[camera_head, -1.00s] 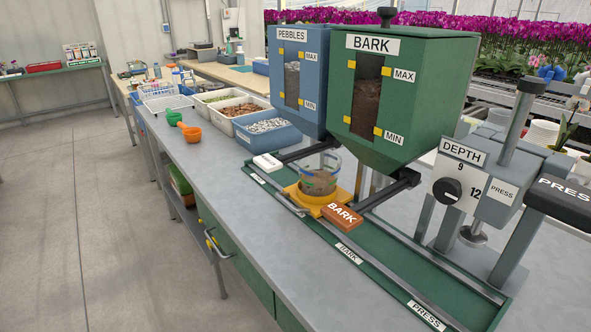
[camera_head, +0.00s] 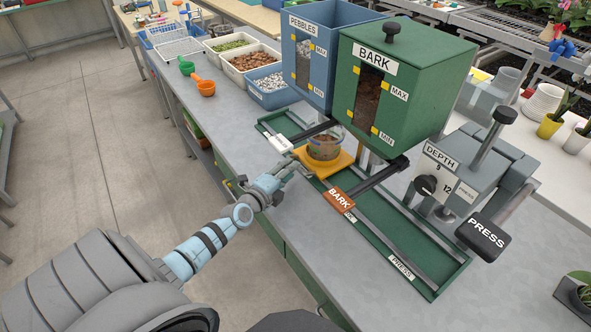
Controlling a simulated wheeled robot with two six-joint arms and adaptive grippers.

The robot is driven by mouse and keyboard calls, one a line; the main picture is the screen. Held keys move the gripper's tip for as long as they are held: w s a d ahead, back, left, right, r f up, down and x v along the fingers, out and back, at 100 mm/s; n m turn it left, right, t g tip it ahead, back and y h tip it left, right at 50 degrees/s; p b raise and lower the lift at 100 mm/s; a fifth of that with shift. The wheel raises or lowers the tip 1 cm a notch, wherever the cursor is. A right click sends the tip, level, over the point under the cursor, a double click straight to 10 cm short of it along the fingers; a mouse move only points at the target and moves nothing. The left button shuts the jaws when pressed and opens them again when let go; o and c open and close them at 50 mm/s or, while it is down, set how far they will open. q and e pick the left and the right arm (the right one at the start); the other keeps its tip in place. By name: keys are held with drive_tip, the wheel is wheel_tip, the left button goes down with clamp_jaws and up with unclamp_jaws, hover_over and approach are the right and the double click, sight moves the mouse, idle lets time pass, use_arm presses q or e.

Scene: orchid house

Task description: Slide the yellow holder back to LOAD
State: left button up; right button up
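The yellow holder (camera_head: 330,168) sits on the green rail track (camera_head: 385,232) under the dispensers, roughly below the gap between the blue and green hoppers. A clear pot (camera_head: 323,148) with brown content stands upright in it. My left gripper (camera_head: 297,170) reaches in from the lower left, at the holder's front left edge. Its fingers are small and overlap the track's edge; I cannot tell whether they touch the holder or how far they are spread. A LOAD label is not readable. My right gripper is not in view.
An orange BARK lever (camera_head: 338,199) sticks out just right of the holder, and a white lever (camera_head: 279,144) to its left. The blue PEBBLES hopper (camera_head: 325,30) and green BARK hopper (camera_head: 425,60) stand above. The press (camera_head: 484,236) is at right.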

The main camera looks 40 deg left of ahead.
use_arm(q)
drive_tip(key=x, duration=0.1)
drive_tip(key=b+x, duration=0.1)
drive_tip(key=x, duration=0.1)
drive_tip(key=shift+w+a+f+b, duration=0.1)
drive_tip(key=shift+w+f+b, duration=0.2)
drive_tip(key=shift+f, duration=0.1)
drive_tip(key=shift+w+a, duration=0.1)
drive_tip(key=shift+w, duration=0.3)
drive_tip(key=shift+r, duration=0.2)
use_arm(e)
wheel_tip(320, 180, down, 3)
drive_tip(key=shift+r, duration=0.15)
use_arm(q)
drive_tip(key=shift+c, duration=0.5)
clamp_jaws()
